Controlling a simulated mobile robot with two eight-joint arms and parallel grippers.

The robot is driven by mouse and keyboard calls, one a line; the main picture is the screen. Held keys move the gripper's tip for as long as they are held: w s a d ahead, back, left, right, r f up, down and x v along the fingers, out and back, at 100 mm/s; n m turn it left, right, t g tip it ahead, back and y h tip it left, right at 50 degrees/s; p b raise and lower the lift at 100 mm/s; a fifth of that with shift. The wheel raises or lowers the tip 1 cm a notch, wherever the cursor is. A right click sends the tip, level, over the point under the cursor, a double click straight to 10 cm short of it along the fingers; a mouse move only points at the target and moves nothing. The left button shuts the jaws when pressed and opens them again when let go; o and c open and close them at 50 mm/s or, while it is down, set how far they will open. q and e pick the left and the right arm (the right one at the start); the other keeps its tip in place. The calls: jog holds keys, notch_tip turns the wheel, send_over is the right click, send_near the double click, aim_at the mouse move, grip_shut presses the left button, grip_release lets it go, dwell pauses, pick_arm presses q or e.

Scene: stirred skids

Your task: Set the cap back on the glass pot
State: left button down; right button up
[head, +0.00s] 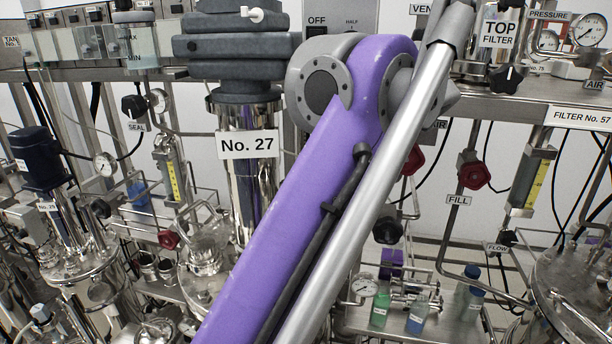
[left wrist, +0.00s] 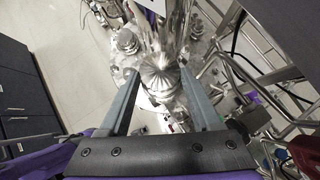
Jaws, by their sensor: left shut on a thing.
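My left gripper (left wrist: 159,76) shows in the left wrist view, its two grey fingers reaching up the picture. It is shut on a shiny ribbed round metal piece that looks like the cap (left wrist: 161,80). Shiny metal vessel tops and fittings lie below and around it; I cannot tell whether the cap touches any of them. The glass pot is not clearly made out. In the head view my purple arm crosses the middle and hides much of the bench, and neither gripper shows there.
A tall No. 27 stirrer unit (head: 249,145) stands just left of my arm. A lidded metal vessel (head: 577,285) is at the right. Small bottles (head: 380,308) stand low near the middle. Pipes, valves and hoses crowd the skids. Dark cabinets (left wrist: 22,90) border open floor (left wrist: 70,45).

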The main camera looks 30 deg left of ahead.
pick_arm(q)
jog(key=shift+f, duration=0.3)
jog(key=shift+w, duration=0.15)
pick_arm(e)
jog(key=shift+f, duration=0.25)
pick_arm(q)
jog(key=shift+f, duration=0.3)
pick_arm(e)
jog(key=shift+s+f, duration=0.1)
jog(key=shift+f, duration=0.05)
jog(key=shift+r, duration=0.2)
pick_arm(q)
jog(key=shift+f, duration=0.7)
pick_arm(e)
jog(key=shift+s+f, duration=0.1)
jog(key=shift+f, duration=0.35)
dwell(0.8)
pick_arm(q)
grip_release()
jog(key=p+v, duration=0.2)
jog(key=v, duration=0.9)
jog(key=shift+p, duration=0.35)
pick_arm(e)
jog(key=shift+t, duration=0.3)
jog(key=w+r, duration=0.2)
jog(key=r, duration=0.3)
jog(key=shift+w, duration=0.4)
